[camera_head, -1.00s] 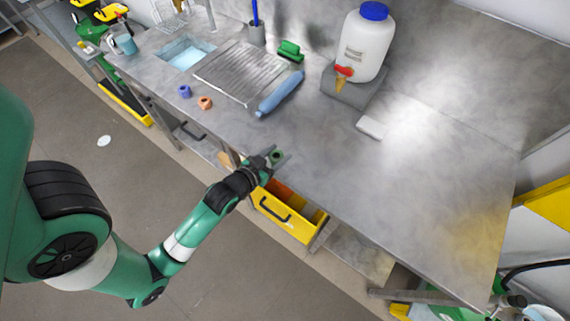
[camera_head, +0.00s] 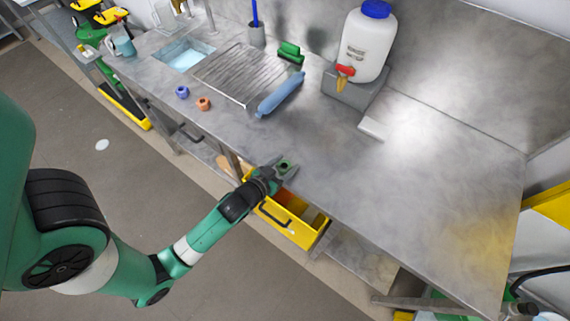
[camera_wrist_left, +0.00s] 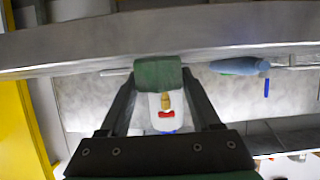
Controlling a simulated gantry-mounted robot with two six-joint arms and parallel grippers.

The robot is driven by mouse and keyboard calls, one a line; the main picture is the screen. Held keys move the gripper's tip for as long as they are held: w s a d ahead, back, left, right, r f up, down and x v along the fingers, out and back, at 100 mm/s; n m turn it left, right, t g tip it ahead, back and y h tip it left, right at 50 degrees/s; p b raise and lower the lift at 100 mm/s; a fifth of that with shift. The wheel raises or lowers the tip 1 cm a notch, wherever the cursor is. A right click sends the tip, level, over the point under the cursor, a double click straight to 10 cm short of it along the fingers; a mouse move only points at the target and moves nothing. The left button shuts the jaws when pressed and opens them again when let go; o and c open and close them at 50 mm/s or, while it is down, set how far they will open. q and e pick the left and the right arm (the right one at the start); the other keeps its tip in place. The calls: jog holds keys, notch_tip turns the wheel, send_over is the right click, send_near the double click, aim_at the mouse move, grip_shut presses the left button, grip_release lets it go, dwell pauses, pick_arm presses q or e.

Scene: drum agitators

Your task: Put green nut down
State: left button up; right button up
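The green nut (camera_head: 284,165) is between the fingertips of my left gripper (camera_head: 283,168), at the front edge of the workbench and above the open yellow drawer. The left wrist view also shows the nut (camera_wrist_left: 158,73) filling the gap between both fingers, so the gripper is shut on it. The nut appears raised, though its exact clearance from the bench cannot be told. A blue nut (camera_head: 182,92) and an orange nut (camera_head: 204,103) stand on the bench left of the blue bottle. My right gripper is not in view.
The yellow drawer (camera_head: 290,233) is pulled out below the bench edge. A blue bottle (camera_head: 281,94) lies by the draining board (camera_head: 238,72). A white canister (camera_head: 366,45) stands on a grey block at the back. The bench top (camera_head: 420,190) is clear in the middle and right.

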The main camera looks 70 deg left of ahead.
pick_arm(q)
jog(key=shift+o, duration=1.4)
jog(key=shift+r, duration=0.15)
jog(key=v, duration=1.2)
jog(key=shift+p, duration=0.35)
